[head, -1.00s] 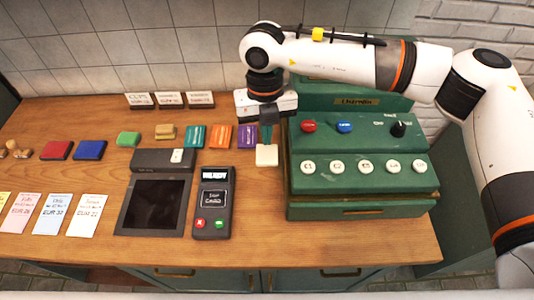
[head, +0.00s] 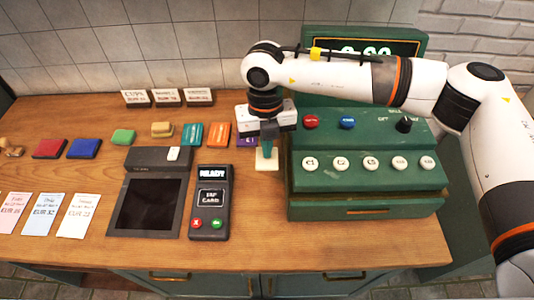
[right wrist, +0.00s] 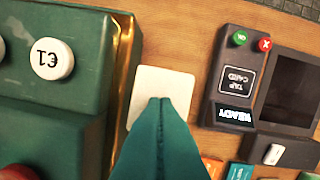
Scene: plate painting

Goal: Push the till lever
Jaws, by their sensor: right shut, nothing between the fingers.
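The green till (head: 366,203) stands on the right of the wooden counter, with coin keys and a brass-edged left side. A cream-white square piece (head: 266,165) is beside the till's left side; it also shows in the right wrist view (right wrist: 163,82). I cannot tell whether it is the lever's end, and no other lever shows. My right gripper (head: 268,159) has teal fingers pressed together, pointing down over this piece and partly covering it. In the right wrist view the shut fingertips (right wrist: 161,101) overlap the white piece; contact is unclear. My left gripper is out of view.
A card reader (head: 211,204) and a dark screen unit (head: 149,207) stand left of the white piece. Several coloured blocks and price cards lie further left. The till's display (head: 365,48) reads zeros behind my right arm. The counter's front strip is clear.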

